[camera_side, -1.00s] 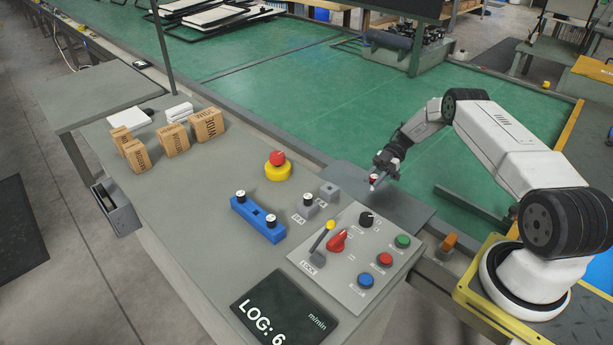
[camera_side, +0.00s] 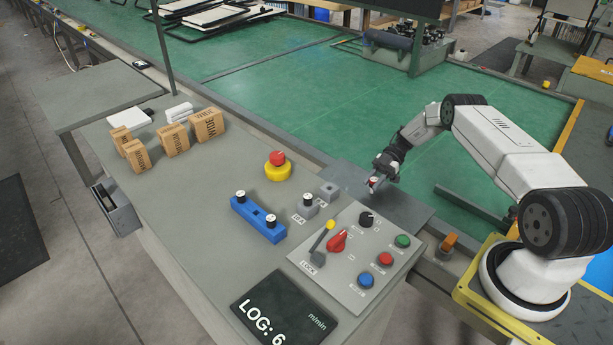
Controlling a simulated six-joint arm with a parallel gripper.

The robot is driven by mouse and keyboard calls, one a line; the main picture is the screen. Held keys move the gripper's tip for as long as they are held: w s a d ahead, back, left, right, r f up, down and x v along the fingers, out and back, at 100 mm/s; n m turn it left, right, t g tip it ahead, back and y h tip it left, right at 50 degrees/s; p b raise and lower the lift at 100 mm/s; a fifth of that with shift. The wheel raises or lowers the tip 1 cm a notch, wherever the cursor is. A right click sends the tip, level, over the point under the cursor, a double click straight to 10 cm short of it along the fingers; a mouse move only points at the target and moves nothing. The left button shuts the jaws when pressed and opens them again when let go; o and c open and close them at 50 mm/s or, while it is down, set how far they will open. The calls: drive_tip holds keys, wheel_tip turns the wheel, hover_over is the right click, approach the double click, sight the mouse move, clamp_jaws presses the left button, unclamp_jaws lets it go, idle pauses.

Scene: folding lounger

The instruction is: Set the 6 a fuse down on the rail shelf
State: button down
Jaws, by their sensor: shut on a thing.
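My gripper (camera_side: 376,181) is shut on a small fuse (camera_side: 374,183) with white and red on it, seen at the fingertips. Its rating is too small to read. The gripper points down and to the left over the flat grey rail shelf (camera_side: 411,212), beside the console's right edge. The fuse is close to the shelf's surface; I cannot tell whether it touches.
A grey holder with a fuse (camera_side: 307,203) and an empty-looking grey holder (camera_side: 329,191) stand left of the gripper. A blue block (camera_side: 258,218) carries two fuses. A control panel (camera_side: 345,285) with knobs and a lever lies in front. A red stop button (camera_side: 277,160) stands behind.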

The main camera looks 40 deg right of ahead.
drive_tip(key=shift+c, duration=1.8)
unclamp_jaws()
drive_tip(key=shift+d, duration=0.15)
drive_tip(key=shift+v, duration=3.7)
drive_tip(key=shift+d, duration=0.1)
